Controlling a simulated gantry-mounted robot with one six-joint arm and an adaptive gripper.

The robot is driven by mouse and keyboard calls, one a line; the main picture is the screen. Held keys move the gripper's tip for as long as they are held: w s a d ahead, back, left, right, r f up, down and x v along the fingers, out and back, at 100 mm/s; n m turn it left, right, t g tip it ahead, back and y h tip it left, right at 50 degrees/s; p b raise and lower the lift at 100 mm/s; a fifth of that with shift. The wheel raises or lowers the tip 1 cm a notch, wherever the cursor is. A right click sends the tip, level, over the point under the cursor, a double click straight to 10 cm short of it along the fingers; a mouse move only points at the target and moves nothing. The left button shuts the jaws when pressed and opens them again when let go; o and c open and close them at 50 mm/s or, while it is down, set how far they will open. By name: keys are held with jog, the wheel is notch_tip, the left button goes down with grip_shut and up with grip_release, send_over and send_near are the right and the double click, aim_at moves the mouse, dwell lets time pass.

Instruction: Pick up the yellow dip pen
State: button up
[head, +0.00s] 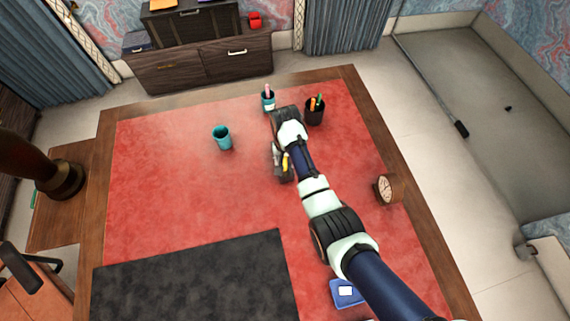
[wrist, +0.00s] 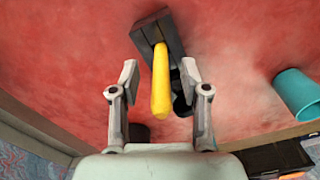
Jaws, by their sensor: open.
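The yellow dip pen (wrist: 161,90) stands out of a dark block-like holder (wrist: 151,27) in the wrist view, its near end pointing toward my palm. My gripper (wrist: 159,79) is open, with one finger on each side of the pen and visible gaps between them. In the head view, a bit of the yellow pen (head: 285,161) shows beside my gripper, above the dark holder (head: 285,175). My arm hides part of this area. Whether the fingertips are level with the pen's depth is hard to tell.
A teal cup (head: 222,138) stands to the left on the red leather desk top (head: 160,180). A clock (head: 385,189) is at the right. The left of the desk is clear.

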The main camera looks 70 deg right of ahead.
jog(key=shift+f, duration=0.25)
grip_shut()
jog(key=shift+r, duration=0.1)
